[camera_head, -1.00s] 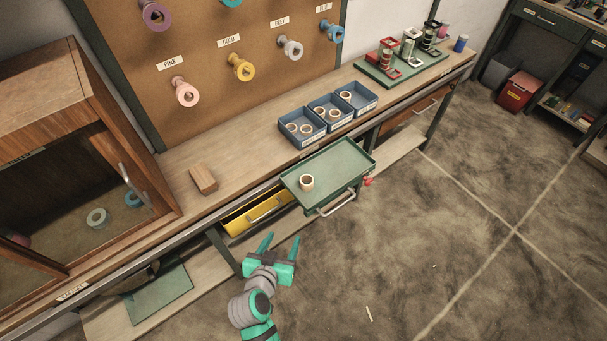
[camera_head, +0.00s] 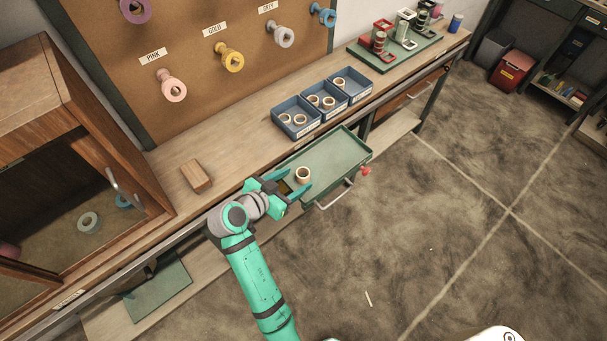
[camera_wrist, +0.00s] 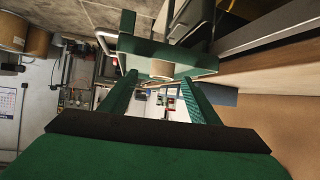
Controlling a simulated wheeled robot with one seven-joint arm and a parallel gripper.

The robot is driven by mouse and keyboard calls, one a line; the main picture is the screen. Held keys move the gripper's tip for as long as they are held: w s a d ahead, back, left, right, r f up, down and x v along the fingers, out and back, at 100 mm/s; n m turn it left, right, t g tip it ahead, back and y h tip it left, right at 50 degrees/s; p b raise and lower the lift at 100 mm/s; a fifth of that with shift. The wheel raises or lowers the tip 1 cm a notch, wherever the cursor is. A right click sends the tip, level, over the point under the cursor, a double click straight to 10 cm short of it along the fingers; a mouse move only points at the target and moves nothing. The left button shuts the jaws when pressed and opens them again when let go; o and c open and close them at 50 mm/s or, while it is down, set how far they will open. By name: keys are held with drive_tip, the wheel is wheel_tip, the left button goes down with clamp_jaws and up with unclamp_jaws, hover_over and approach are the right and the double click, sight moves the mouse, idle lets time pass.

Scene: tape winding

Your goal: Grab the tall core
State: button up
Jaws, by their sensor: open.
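The tall core (camera_head: 303,176), a small tan ring with a dark hole, stands upright on the green tray (camera_head: 340,155) that juts out from the bench. My gripper (camera_head: 298,181) is open and low at the tray's left end, its two teal fingers pointing at the core. In the wrist view the core (camera_wrist: 170,69) shows just past the fingertips, nearer the right finger. My gripper (camera_wrist: 160,80) holds nothing there. I cannot tell whether the core stands between the tips.
Three blue bins (camera_head: 297,118) with tan rings stand on the bench behind the tray. A wooden block (camera_head: 195,176) lies to the left. A wooden cabinet (camera_head: 60,120) stands at far left. A red knob (camera_head: 366,171) and a handle (camera_head: 335,195) are at the tray's front.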

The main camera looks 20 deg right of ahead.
sight(306, 172)
drive_tip(key=shift+x, duration=2.85)
drive_tip(key=shift+w+a, duration=0.1)
drive_tip(key=shift+w, duration=0.1)
drive_tip(key=shift+c, duration=0.3)
drive_tip(key=c, duration=1)
